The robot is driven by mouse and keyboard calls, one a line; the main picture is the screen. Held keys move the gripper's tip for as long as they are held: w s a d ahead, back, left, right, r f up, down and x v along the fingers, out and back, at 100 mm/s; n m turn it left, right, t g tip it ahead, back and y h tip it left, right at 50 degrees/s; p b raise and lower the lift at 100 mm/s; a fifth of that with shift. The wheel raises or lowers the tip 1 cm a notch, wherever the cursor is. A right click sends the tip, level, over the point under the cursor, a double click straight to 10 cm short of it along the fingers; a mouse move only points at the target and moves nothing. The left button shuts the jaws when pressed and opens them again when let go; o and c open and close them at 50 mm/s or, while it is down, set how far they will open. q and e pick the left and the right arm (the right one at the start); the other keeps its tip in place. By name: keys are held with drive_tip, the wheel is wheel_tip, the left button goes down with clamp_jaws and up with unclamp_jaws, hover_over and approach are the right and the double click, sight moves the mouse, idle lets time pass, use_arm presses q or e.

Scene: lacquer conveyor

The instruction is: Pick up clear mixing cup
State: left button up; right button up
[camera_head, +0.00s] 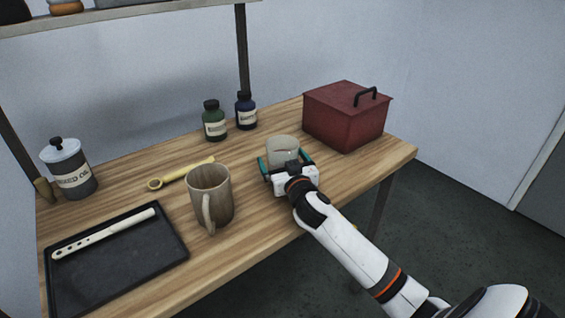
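The clear mixing cup (284,144), pale and see-through, stands upright near the right half of the wooden table. My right gripper (286,163) reaches in from the lower right, with its teal-edged fingers spread on either side of the cup. The gripper body hides the cup's lower front. I cannot tell whether the fingers press on the cup or whether its base rests on the table. My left gripper is not in view.
A brown mug (211,192) stands left of my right gripper. A red box (345,118) is at right. Green (214,124) and blue (245,113) bottles stand behind. A yellow tool (182,174), a labelled canister (72,176) and a black tray (150,262) are left.

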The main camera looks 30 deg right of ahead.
drive_tip(key=c, duration=1.1)
drive_tip(key=shift+r, duration=0.15)
